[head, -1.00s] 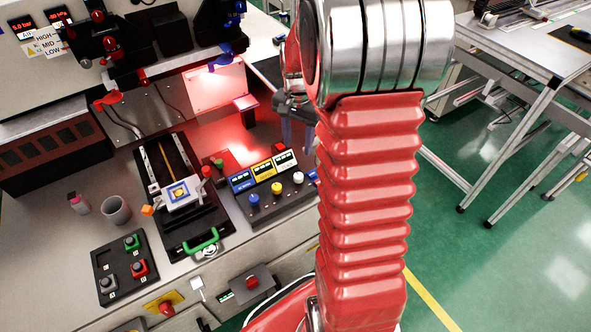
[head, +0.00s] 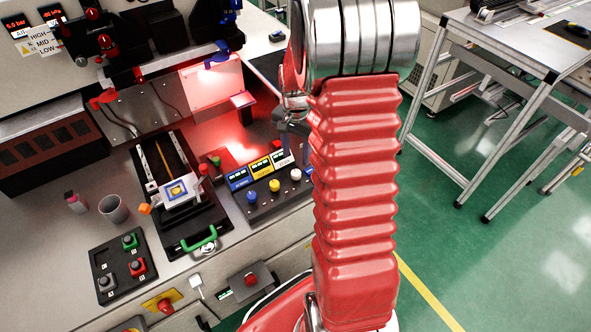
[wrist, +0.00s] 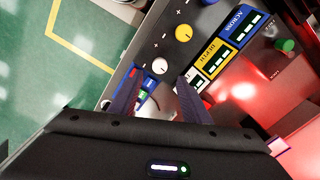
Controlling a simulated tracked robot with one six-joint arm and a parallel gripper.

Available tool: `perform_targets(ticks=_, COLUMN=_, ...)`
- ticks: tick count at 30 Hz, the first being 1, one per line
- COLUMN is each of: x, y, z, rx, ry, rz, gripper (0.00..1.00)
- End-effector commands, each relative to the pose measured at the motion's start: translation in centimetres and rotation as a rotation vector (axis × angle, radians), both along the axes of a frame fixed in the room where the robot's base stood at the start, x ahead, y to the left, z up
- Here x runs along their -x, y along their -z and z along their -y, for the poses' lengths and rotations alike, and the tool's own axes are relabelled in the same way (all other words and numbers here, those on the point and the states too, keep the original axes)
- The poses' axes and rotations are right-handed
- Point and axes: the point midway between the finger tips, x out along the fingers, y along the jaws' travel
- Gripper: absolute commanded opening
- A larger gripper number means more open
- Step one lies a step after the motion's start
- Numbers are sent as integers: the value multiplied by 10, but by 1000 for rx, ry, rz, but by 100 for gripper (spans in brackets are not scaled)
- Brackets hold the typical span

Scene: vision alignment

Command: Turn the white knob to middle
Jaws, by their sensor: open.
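The white knob (head: 296,174) sits at the right end of a row of three on a dark control box (head: 262,207), below a white-framed display (head: 282,158). In the wrist view the white knob (wrist: 160,66) shows just beyond and between my fingertips. My gripper (wrist: 158,77) is open, its two fingers apart on either side of the knob's line, not visibly touching it. In the head view my gripper (head: 294,146) hangs just above the white knob, partly hidden by my arm. The knob's pointer direction is too small to tell.
The yellow knob (head: 274,185) and blue knob (head: 252,197) are left of the white one. A black slide fixture (head: 172,222) with a green handle (head: 199,239) stands further left. A small green button (wrist: 285,45) shows beyond the displays in the wrist view.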

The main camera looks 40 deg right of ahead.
Motion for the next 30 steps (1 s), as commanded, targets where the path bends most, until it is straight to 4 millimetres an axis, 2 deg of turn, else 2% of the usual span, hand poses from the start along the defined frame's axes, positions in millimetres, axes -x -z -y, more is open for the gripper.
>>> perform_targets(ticks=9, x=1, y=51, z=0, rx=-1, ry=0, rz=-3, gripper=43)
perform_targets(ticks=15, x=0, y=73, z=0, rx=-1, ry=1, rz=-1, gripper=43)
perform_targets(ticks=27, x=0, y=79, z=1, rx=0, ry=1, rz=0, gripper=43)
perform_targets(ticks=30, x=0, y=79, z=1, rx=0, ry=1, rz=0, gripper=36)
